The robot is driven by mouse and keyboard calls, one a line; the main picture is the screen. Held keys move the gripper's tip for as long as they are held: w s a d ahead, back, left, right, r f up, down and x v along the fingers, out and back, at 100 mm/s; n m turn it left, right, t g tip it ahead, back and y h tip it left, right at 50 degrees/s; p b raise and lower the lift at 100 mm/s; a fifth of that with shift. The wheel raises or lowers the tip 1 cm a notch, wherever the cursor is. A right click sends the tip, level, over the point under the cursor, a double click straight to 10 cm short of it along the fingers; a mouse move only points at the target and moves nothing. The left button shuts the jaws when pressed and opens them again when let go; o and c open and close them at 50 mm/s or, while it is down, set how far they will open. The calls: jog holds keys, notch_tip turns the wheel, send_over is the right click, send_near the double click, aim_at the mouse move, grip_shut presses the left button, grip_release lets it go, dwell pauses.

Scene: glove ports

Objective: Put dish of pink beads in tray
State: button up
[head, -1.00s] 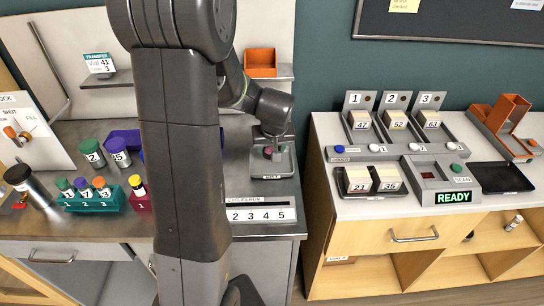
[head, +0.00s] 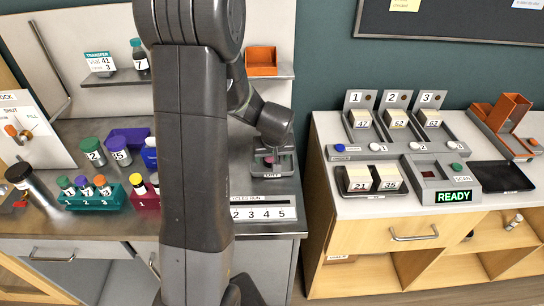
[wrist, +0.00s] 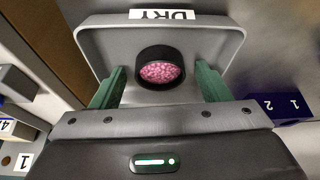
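In the wrist view a round black dish of pink beads (wrist: 161,71) sits upright on a grey tray labelled DRY (wrist: 222,45). My gripper (wrist: 160,80) is open, its two green fingers standing on either side of the dish with a gap to it on both sides. In the head view the DRY tray (head: 287,169) is on the steel bench, right of my large arm link. My wrist hangs over it, and the fingertips are too small to make out there.
A strip numbered to 5 (head: 265,213) lies in front of the DRY tray. A teal rack (head: 90,203) of vials stands at left. An orange bin (head: 262,60) is on the shelf behind. A black tray (head: 502,177) lies on the right-hand counter, across a gap.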

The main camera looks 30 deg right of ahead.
jog(key=shift+r, duration=0.2)
jog(key=b+v, duration=0.1)
jog(key=v, duration=1.1)
jog(key=shift+o, duration=0.3)
jog(key=o, duration=0.6)
jog(key=w+a+r+m+g+y+p, duration=0.1)
jog(key=w+a+r+g+p, duration=0.15)
jog(key=w+a+p, duration=0.5)
jog(key=w+a+r+g+y+p, duration=0.1)
jog(key=w+a+r+g+p, duration=0.2)
jog(key=a, duration=0.8)
notch_tip(320, 180, down, 10)
jog(key=t+b, duration=0.1)
jog(key=b, duration=0.5)
jog(key=shift+w+a, duration=0.3)
jog(key=shift+w, duration=0.15)
